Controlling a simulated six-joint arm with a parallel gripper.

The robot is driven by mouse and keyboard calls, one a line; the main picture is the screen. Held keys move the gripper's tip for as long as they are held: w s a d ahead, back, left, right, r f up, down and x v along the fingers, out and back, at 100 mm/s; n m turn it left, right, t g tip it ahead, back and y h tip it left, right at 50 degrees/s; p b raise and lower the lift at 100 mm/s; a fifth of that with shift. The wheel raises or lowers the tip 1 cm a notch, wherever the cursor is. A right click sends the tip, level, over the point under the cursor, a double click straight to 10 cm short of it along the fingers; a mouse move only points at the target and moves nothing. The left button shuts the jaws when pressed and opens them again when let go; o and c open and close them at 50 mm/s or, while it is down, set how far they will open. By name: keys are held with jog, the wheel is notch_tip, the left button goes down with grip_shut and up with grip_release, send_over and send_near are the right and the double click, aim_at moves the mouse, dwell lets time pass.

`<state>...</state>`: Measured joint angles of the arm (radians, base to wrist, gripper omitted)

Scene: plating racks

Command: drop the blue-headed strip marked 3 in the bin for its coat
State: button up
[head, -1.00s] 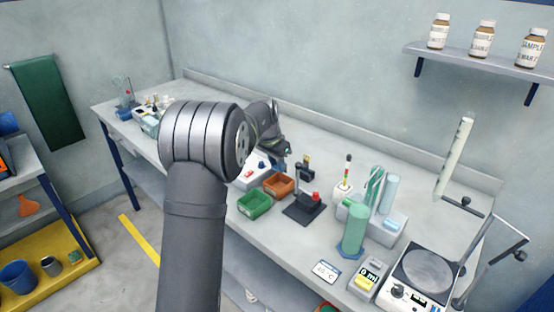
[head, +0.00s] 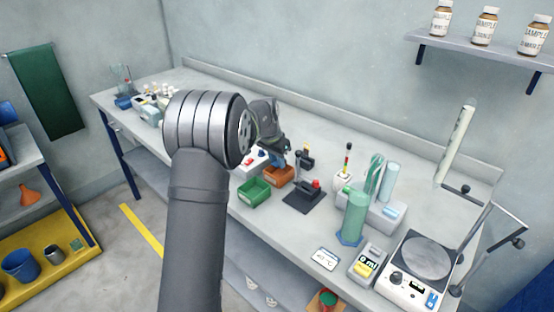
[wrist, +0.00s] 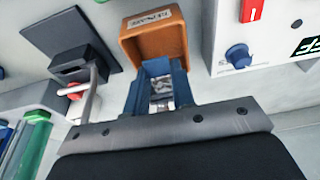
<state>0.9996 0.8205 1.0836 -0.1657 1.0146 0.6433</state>
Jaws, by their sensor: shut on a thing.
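My gripper (head: 277,160) is over the orange-brown bin (head: 279,178) on the bench. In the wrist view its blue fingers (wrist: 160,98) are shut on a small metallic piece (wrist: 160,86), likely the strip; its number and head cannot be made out. The fingertips are at the near edge of the orange bin (wrist: 152,42), which has a white label too blurred to read. The green bin (head: 254,192) stands in front and to the left of the orange one.
A black stand with a red knob (head: 303,195) is right of the orange bin. A white box with a red switch and blue knob (wrist: 238,55) is close on its other side. A green cylinder (head: 354,218) and hotplate (head: 428,262) stand farther right.

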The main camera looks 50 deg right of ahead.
jog(key=o, duration=1)
jog(key=shift+o, duration=0.2)
jog(key=v, duration=1.7)
jog(key=shift+r, duration=0.25)
jog(key=shift+a, duration=0.1)
jog(key=x, duration=1.7)
jog(key=shift+f, duration=0.3)
jog(key=shift+r, duration=0.35)
jog(key=shift+r, duration=0.1)
